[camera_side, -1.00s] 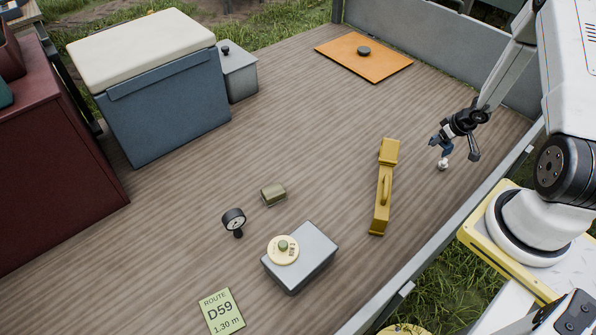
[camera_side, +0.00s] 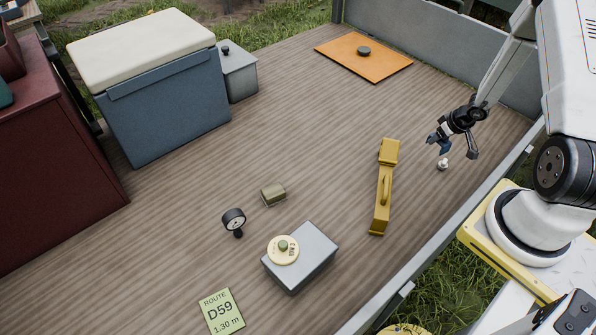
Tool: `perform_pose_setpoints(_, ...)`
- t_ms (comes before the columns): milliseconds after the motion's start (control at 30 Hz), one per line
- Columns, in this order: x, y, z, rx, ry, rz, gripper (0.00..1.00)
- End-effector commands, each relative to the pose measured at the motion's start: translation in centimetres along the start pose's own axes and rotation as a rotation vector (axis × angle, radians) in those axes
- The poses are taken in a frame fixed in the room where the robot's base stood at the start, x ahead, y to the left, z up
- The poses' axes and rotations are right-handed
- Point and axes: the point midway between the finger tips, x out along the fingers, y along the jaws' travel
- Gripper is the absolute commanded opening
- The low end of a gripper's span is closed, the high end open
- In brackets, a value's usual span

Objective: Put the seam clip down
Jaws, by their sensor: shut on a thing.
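My gripper (camera_side: 440,141) is at the right, low over the wooden deck, near the deck's right edge. It is shut on a small dark-blue piece (camera_side: 445,148), which looks like the seam clip, though it is too small to be sure. A small whitish round object (camera_side: 443,165) lies on the deck just below the gripper, with a slight gap between them. The fingers partly hide the held piece.
A yellow tool with a handle (camera_side: 380,205) lies left of my gripper. An orange board (camera_side: 345,57) lies behind. A grey box (camera_side: 312,255), a dial gauge (camera_side: 234,219) and a small olive block (camera_side: 273,193) stand nearer the front. Deck around the gripper is mostly clear.

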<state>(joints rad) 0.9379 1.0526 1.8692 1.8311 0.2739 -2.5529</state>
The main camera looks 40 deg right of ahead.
Motion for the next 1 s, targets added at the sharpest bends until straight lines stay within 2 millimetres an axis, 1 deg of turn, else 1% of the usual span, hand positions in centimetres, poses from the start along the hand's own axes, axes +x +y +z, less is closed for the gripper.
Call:
perform_pose_setpoints(167, -1.4, -2.4, -2.4, -0.027, 0.0, -0.011, 0.01)
perform_pose_setpoints(267, -2.5, -4.3, -4.0, -0.044, -0.002, -0.019, 0.01)
perform_pose_setpoints(400, -4.4, -7.6, -6.3, -0.069, -0.003, -0.033, 0.01)
perform_pose_setpoints(500, -5.7, -9.8, -7.5, -0.083, -0.006, -0.041, 0.01)
perform_pose_setpoints(700, -7.9, -13.6, -9.3, -0.107, -0.009, -0.056, 0.01)
perform_pose_setpoints(1000, -10.7, -18.2, -10.7, -0.133, -0.013, -0.067, 0.01)
